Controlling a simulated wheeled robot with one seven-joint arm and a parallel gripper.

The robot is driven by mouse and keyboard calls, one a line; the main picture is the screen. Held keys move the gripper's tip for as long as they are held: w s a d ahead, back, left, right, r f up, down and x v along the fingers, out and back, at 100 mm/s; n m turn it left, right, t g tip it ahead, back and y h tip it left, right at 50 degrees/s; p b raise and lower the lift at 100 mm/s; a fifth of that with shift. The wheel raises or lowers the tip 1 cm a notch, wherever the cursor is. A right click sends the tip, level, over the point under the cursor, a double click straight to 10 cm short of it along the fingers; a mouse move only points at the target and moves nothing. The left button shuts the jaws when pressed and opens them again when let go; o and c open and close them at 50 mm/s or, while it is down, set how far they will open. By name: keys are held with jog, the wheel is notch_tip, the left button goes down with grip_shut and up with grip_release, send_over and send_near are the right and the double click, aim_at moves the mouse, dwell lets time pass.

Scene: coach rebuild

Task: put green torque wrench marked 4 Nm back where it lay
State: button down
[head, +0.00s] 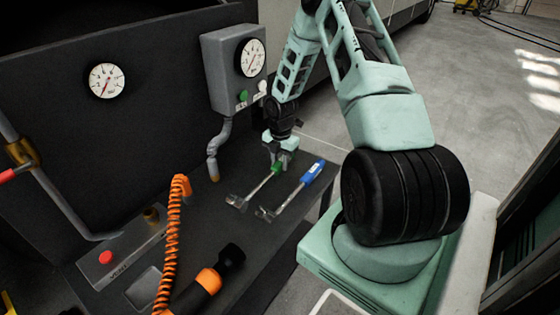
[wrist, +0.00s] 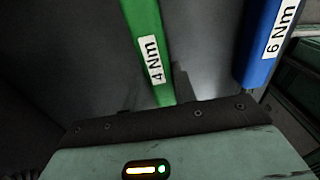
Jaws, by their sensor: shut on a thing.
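The green torque wrench (head: 262,182) has a green handle and a metal head pointing to the lower left in the head view. Its handle marked 4 Nm (wrist: 151,52) fills the upper middle of the wrist view. My gripper (head: 279,158) is at the handle end and is shut on it; the fingertips are partly hidden. The wrench is over the dark bench, and I cannot tell whether it touches the surface. A blue torque wrench (head: 303,184) lies to its right, roughly parallel; its handle reads 6 Nm in the wrist view (wrist: 267,42).
A grey gauge box (head: 224,75) with a bent pipe (head: 215,155) stands behind, left of my gripper. An orange coiled hose (head: 172,240), a black-and-orange tool (head: 215,278) and a panel with a red button (head: 106,257) are at the left. The bench (head: 222,225) has bare room left of the wrenches.

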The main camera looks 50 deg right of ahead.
jog(key=c, duration=1)
grip_release()
jog(key=shift+f, duration=0.1)
jog(key=shift+c, duration=0.2)
notch_tip(320, 180, up, 18)
jog(key=p, duration=0.4)
jog(key=shift+d+f, duration=0.25)
jog(key=shift+d, duration=0.05)
